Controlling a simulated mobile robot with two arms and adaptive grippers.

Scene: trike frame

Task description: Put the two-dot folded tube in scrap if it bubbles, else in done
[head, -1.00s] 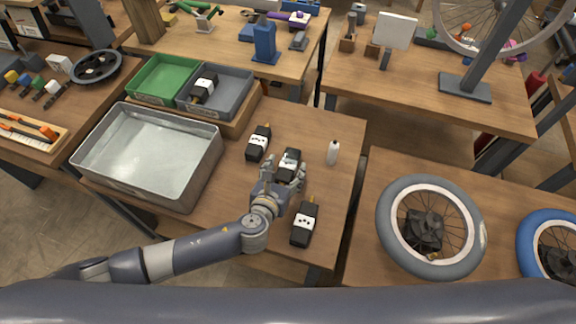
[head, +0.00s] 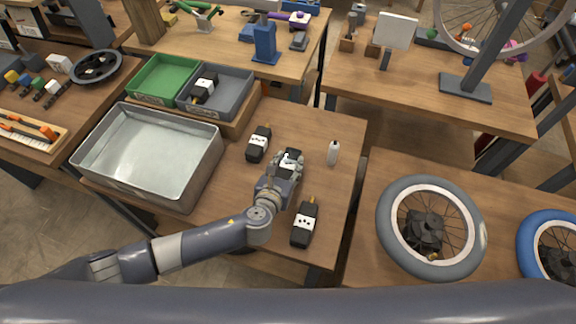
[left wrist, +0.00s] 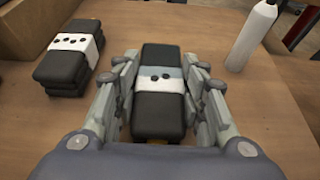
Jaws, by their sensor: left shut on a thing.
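My left gripper (head: 287,165) is shut on a black folded tube (left wrist: 160,95) with a white dotted band. The tube seems to be at table level. A second folded tube (head: 258,143) lies to its left, also in the left wrist view (left wrist: 75,52). A third (head: 304,223) lies nearer me, and another (head: 203,88) lies in the grey tray (head: 238,102). The green tray (head: 160,78) looks empty. My right gripper is not in view.
A large metal basin (head: 113,191) stands at the table's left. A white bottle (head: 333,153) stands right of the held tube, also in the left wrist view (left wrist: 252,36). A grey-tyred wheel (head: 390,222) lies on the right table. Bare wood lies behind the tubes.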

